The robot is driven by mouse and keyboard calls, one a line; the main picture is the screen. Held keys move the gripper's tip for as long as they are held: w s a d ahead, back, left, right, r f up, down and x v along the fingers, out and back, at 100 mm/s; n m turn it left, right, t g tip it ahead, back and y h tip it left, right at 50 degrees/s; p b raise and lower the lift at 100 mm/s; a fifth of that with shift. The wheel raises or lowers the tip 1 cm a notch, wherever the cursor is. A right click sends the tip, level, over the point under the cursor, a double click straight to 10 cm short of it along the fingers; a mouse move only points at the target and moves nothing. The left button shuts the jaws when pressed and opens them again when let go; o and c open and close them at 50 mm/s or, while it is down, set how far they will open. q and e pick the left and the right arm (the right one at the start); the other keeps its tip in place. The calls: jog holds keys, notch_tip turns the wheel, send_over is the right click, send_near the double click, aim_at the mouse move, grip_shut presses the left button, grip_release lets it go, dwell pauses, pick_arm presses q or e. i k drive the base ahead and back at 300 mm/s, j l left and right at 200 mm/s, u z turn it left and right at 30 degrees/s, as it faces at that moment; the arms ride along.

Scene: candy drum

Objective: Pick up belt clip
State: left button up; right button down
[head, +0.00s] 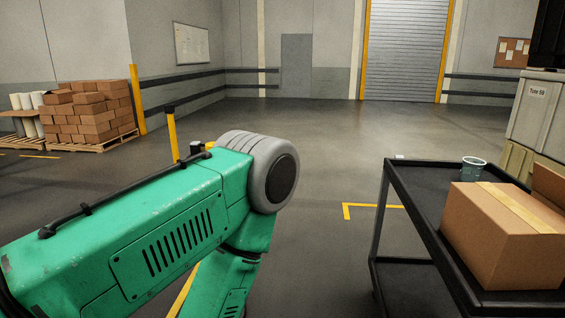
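I cannot make out a belt clip in the head view. A black cart (412,193) stands at the right, with a teal-grey cup (473,169) and a cardboard box (505,240) on its top. A tiny pale item (400,157) shows at the cart's far left corner, too small to identify. A green arm with a grey round joint comes in from the left and appears to be mine. Its lower part bends down out of the picture. Neither gripper is in view.
Stacked boxes (92,112) sit on a pallet at the back left, near yellow posts (138,100). A pale tote (540,106) stands behind the cart. The floor (330,140) between the arm and the cart is clear back to the roller door (405,50).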

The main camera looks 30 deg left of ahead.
aim_at(194, 147)
jog(key=i+j+u, duration=0.2)
jog(key=i+u, duration=1)
jog(key=i+l, duration=0.05)
